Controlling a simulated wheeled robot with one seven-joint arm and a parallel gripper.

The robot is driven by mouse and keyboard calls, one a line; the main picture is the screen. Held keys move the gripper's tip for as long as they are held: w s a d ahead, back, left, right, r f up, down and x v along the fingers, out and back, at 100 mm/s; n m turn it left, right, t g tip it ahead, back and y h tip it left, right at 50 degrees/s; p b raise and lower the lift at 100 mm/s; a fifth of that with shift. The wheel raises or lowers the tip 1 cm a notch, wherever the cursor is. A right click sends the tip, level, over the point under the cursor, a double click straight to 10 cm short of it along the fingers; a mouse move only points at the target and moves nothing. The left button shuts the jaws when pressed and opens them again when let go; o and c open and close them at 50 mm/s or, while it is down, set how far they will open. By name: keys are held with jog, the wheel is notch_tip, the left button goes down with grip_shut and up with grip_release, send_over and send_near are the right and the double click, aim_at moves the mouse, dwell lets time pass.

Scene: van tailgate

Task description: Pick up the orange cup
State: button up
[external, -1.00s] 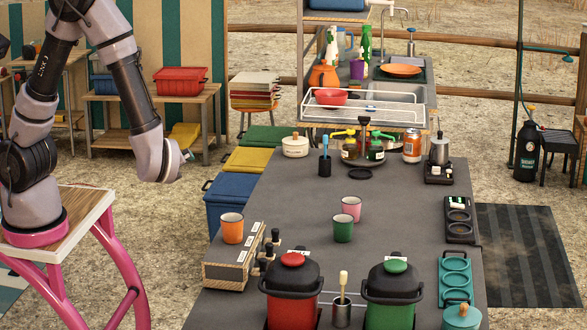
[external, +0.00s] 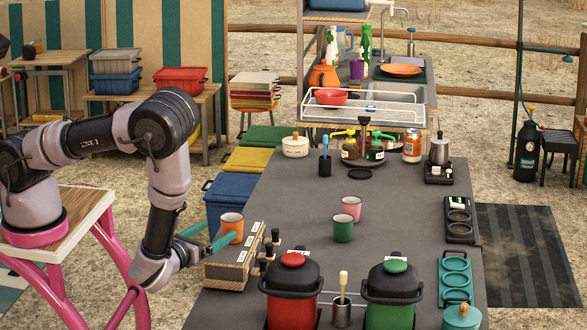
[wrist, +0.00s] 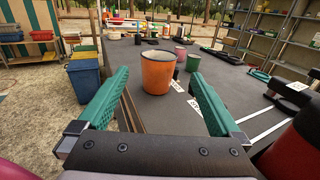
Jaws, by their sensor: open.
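The orange cup (external: 231,226) stands upright on top of a wooden box (external: 230,271) at the left edge of the dark table in the external view. My gripper (external: 204,238) is at the left of the cup, level with it, its teal fingers pointing at it. In the wrist view the cup (wrist: 158,72) is straight ahead, just beyond and centred between the open fingers of my gripper (wrist: 160,95). One fingertip overlaps the cup's lower part in the external view; I cannot tell whether they touch.
A pink cup (external: 351,208) and a green cup (external: 343,229) stand mid-table. A red pot (external: 292,292) and a green pot (external: 392,296) stand in front. A blue bin (external: 232,194) is behind, left of the table.

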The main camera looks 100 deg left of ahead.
aim_at(225, 224)
jog(key=x, duration=0.7)
jog(key=shift+a+r, duration=0.1)
jog(key=shift+a, duration=0.3)
jog(key=shift+c, duration=0.3)
jog(key=c, duration=1.3)
jog(key=shift+r, duration=0.1)
